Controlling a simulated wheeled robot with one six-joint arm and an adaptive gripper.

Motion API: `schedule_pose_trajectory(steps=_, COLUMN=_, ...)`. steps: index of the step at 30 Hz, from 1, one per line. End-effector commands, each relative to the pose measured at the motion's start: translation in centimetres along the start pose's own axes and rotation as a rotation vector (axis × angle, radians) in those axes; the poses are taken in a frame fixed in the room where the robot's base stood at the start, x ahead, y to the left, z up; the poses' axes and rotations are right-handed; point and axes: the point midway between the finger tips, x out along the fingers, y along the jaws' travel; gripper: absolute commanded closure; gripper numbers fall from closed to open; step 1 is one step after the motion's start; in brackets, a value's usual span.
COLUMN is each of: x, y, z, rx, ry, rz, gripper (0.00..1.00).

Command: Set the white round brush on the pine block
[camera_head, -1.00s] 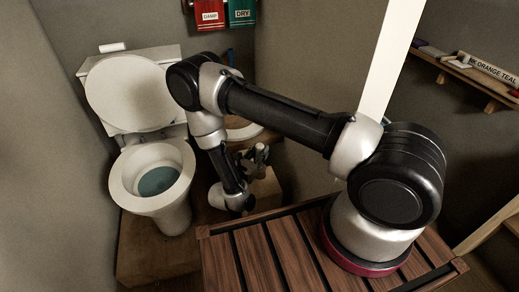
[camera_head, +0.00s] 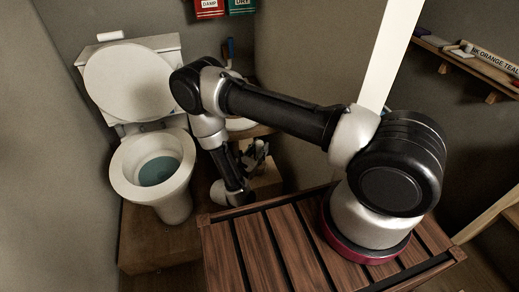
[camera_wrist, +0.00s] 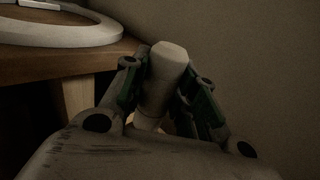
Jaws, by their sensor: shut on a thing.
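My gripper (camera_wrist: 165,75) is shut on a pale, rounded-top piece (camera_wrist: 170,60), which looks like the white round brush. In the head view my gripper (camera_head: 254,152) is small and dark, and the brush cannot be made out there. A tan block (camera_head: 267,183), which looks like the pine block, is just below and behind my gripper. I cannot tell whether the brush touches it.
A white toilet (camera_head: 150,170) with its lid up stands at left. A wooden counter (camera_wrist: 60,65) with a white ring-shaped rim (camera_wrist: 60,32) is beside my gripper. A slatted wooden top (camera_head: 265,250) lies in front. A wall shelf (camera_head: 470,62) is at right.

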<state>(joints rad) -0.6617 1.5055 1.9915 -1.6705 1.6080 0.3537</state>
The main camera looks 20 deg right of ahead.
Motion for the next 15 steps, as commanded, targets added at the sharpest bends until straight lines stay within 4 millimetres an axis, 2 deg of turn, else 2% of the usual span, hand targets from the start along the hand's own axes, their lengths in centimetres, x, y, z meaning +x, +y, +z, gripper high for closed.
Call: schedule_pose_trajectory(steps=15, x=0.0, y=0.01, z=-0.75, rx=0.0, ry=0.0, rz=0.0, gripper=0.96)
